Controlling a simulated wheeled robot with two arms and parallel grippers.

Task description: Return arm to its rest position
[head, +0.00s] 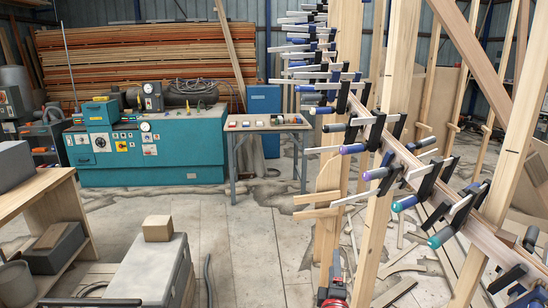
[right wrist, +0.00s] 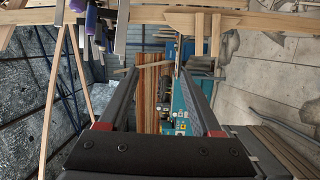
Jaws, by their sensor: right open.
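My right gripper (head: 336,268) shows low in the head view, right of centre, in front of the lower part of the timber frame. In the right wrist view my right gripper (right wrist: 158,72) has its two long dark fingers spread wide, with nothing between them. The curved wooden stringer (head: 400,150) runs down the right side of the head view, held by several bar clamps (head: 380,172) with blue, purple and green handles. Some clamps (right wrist: 92,22) also show at the upper left of the right wrist view. My left gripper is not in view.
Wooden posts (head: 376,215) stand close around my right gripper. A teal machine (head: 150,145) and a small table (head: 268,126) stand at the back. A workbench (head: 35,190) and a grey box (head: 145,270) are at the left. The middle floor (head: 245,240) is clear.

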